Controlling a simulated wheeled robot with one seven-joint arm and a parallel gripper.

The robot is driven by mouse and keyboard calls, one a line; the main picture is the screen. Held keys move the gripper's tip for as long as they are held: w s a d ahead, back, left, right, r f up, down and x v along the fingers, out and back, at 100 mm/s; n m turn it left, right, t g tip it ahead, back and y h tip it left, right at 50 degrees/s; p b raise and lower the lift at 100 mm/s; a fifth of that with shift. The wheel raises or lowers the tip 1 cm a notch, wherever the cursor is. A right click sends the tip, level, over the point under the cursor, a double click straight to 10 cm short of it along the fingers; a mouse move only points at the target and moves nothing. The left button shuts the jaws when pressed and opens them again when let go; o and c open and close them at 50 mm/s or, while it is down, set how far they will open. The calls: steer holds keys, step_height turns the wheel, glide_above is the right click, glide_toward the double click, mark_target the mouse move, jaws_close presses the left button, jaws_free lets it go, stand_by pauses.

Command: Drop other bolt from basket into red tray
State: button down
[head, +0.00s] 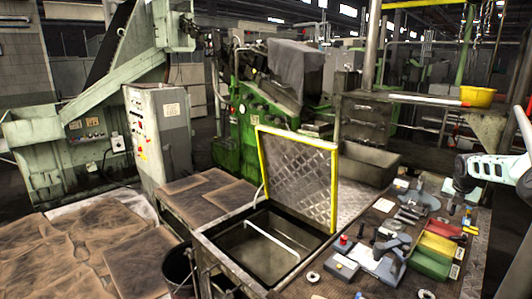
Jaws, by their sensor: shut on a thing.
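My gripper (459,187) is at the right edge of the head view, dark at the end of my white arm, pointing down above the worktable. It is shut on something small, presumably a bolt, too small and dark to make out.
Grey metal tools (384,250) crowd the table left of the trays. A yellow-edged lid (297,172) stands open over a metal bin (262,248). A grey trough (367,165) lies behind the table. A green machine (258,118) stands at the back.

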steer(key=shift+s+d+f+b, duration=0.1)
steer(key=shift+f+b, duration=0.55)
steer(key=shift+f, duration=1.55)
steer(key=c, duration=1.3)
jaws_free()
steer(key=shift+c, duration=0.2)
